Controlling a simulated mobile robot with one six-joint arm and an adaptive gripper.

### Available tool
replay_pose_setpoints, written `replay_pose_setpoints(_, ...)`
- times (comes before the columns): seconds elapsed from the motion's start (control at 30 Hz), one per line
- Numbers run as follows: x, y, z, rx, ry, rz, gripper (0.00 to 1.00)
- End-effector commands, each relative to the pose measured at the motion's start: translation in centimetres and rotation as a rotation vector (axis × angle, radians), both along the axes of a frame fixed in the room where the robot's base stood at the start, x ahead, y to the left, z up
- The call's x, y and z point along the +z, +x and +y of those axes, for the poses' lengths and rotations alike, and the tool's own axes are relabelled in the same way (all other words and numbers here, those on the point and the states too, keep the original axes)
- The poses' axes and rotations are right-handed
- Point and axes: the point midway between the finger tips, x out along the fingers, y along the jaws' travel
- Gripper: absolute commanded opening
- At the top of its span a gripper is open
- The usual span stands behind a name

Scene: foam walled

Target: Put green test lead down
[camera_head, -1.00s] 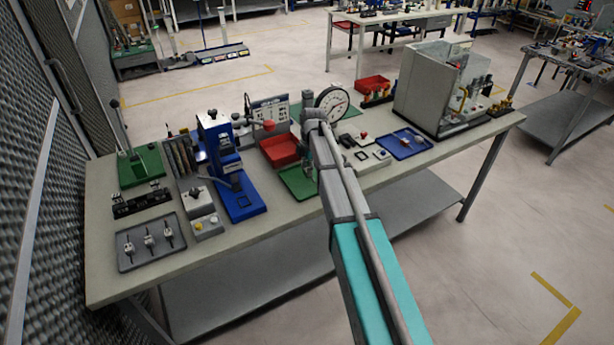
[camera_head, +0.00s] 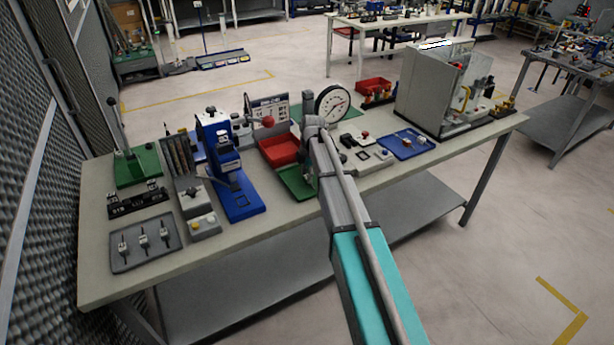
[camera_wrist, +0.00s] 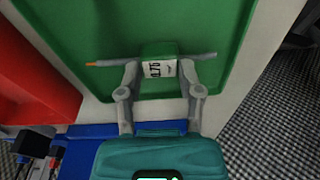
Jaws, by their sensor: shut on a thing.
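The green test lead (camera_wrist: 158,60) shows in the wrist view as a small green block with a white printed label and a thin grey wire out of each side; the left wire ends in an orange tip. My gripper (camera_wrist: 160,77) is shut on it, one finger at each side. The lead is over the green tray (camera_wrist: 75,15), which nearly fills the upper picture. I cannot tell whether the lead touches the tray floor. In the head view the green tray (camera_head: 291,178) lies at the bench's front edge, partly behind my arm, which hides the lead.
A red bin (camera_head: 280,152) stands behind the green tray and a blue press (camera_head: 240,205) to its left. A round dial gauge (camera_head: 333,103) stands behind my arm. A blue tray (camera_head: 407,146) with small parts lies to the right. The bench front at the left holds a grey tray (camera_head: 144,243).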

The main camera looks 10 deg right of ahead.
Motion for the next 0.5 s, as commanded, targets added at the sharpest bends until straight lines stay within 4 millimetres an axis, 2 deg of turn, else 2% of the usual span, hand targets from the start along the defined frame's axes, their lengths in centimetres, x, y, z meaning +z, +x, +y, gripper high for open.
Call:
replay_pose_setpoints(0.2,-0.42,0.0,-0.02,0.0,0.0,0.0,0.0)
replay_pose_setpoints(0.23,-0.29,0.0,-0.02,0.0,0.0,0.0,0.53)
replay_pose_setpoints(0.4,-0.27,0.01,-0.03,0.0,0.0,0.0,0.83)
replay_pose_setpoints(0.5,-0.26,0.01,-0.03,0.0,0.0,0.0,0.83)
